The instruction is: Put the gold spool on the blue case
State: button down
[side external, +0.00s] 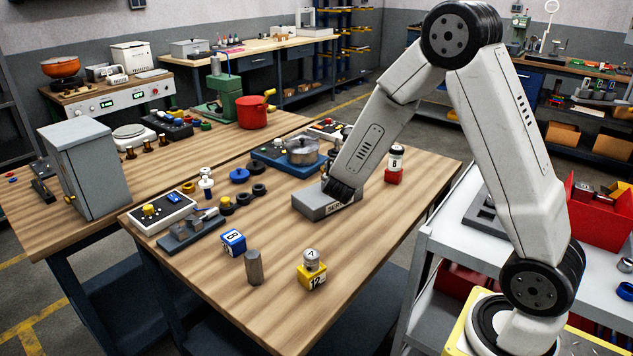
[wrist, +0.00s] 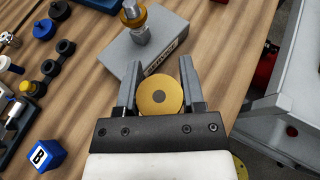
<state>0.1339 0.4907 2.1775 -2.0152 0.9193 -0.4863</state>
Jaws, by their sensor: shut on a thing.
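The gold spool (wrist: 160,97) is a round gold disc with a dark centre. In the wrist view it sits between the two fingers of my gripper (wrist: 161,82), which is shut on it. The blue case (side external: 233,243) is a small blue box with a white lettered face, near the front left of the wooden table. It also shows at the lower left of the wrist view (wrist: 47,155), apart from the gripper. In the side view my gripper (side external: 342,190) is by the grey block, and the spool cannot be made out there.
The grey lettered block (side external: 314,204) lies by my gripper; a metal piece with a gold ring (wrist: 133,14) stands on it. A dark post (side external: 254,267) and a yellow case (side external: 312,279) with a grey piece on top stand near the blue case. A red case (side external: 394,177) is farther back.

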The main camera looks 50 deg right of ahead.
jog(key=w+a+r+n+t+y, duration=0.1)
jog(key=w+a+n+t+y, duration=0.1)
jog(key=a, duration=0.8)
jog(key=w+a+r+n+t+y, duration=0.1)
jog(key=w+a+n+t+y, duration=0.1)
jog(key=a, duration=0.8)
jog(key=shift+w+a+r+n+t, duration=0.15)
jog(key=shift+w+a+n+t, duration=0.15)
jog(key=shift+w+n, duration=0.3)
jog(key=shift+w, duration=0.1)
send_over(233, 233)
jog(key=f, duration=0.8)
jog(key=shift+s+f, duration=0.2)
jog(key=shift+s, duration=0.2)
jog(key=shift+w+f, duration=0.45)
jog(key=shift+f, duration=0.05)
